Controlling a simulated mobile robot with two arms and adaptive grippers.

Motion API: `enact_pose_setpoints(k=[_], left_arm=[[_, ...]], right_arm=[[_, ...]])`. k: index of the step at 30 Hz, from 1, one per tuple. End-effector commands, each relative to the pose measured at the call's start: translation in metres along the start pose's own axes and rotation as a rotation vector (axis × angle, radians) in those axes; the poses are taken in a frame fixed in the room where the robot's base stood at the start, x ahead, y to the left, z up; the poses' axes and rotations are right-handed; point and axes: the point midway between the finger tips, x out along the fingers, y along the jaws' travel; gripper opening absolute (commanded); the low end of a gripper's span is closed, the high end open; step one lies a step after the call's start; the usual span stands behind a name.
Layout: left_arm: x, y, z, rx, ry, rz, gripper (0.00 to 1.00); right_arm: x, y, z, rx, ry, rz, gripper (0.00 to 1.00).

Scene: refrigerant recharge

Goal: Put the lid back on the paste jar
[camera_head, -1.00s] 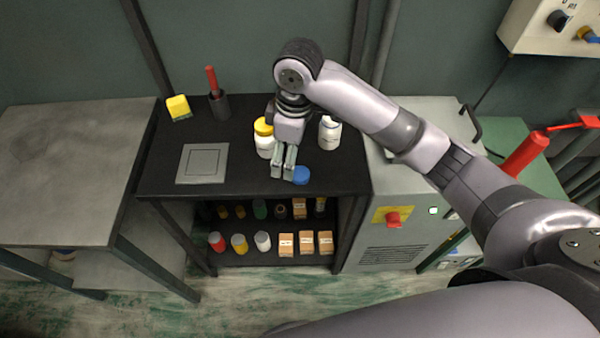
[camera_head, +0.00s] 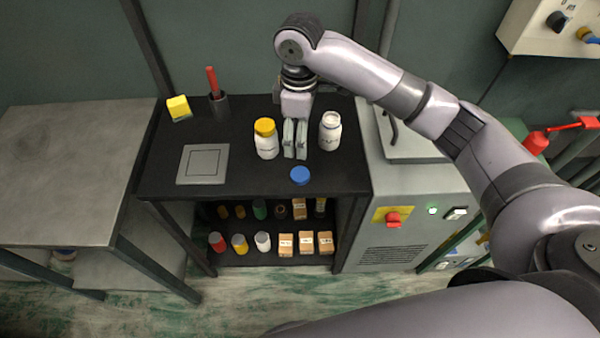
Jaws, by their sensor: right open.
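A blue lid (camera_head: 300,175) lies on the black bench top near its front edge. A white jar (camera_head: 330,131) with a dark label and no coloured lid stands upright behind it to the right. Another white jar with a yellow lid (camera_head: 265,138) stands to the left. My right gripper (camera_head: 295,154) points down between the two jars, just behind the blue lid. Its fingers are slightly apart with nothing seen between them. My left gripper is not in view.
A grey square plate (camera_head: 202,164), a yellow sponge-like block (camera_head: 179,108) and a dark cup (camera_head: 219,106) with a red-handled tool are on the bench's left. A grey cabinet (camera_head: 405,205) adjoins on the right. Bottles and boxes fill the shelf below.

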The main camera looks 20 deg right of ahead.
Motion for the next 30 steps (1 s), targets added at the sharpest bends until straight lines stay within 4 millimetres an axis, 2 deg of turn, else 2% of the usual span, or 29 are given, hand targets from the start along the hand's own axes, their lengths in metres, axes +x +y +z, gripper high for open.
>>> enact_pose_setpoints(k=[6, 12, 16, 26, 30], left_arm=[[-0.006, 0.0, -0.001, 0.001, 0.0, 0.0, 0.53], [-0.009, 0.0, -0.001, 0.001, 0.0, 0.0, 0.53], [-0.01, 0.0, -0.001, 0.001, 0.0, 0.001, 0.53], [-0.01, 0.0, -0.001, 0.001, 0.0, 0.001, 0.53], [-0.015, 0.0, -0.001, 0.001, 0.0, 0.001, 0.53]], right_arm=[[0.049, 0.0, 0.001, 0.002, -0.004, -0.003, 0.65], [0.082, 0.0, 0.0, 0.001, 0.0, -0.002, 0.65], [0.09, 0.0, 0.0, 0.001, 0.001, 0.0, 0.65], [0.092, 0.0, 0.0, 0.001, 0.001, 0.0, 0.65], [0.106, 0.0, -0.001, 0.003, -0.002, -0.002, 0.65]])
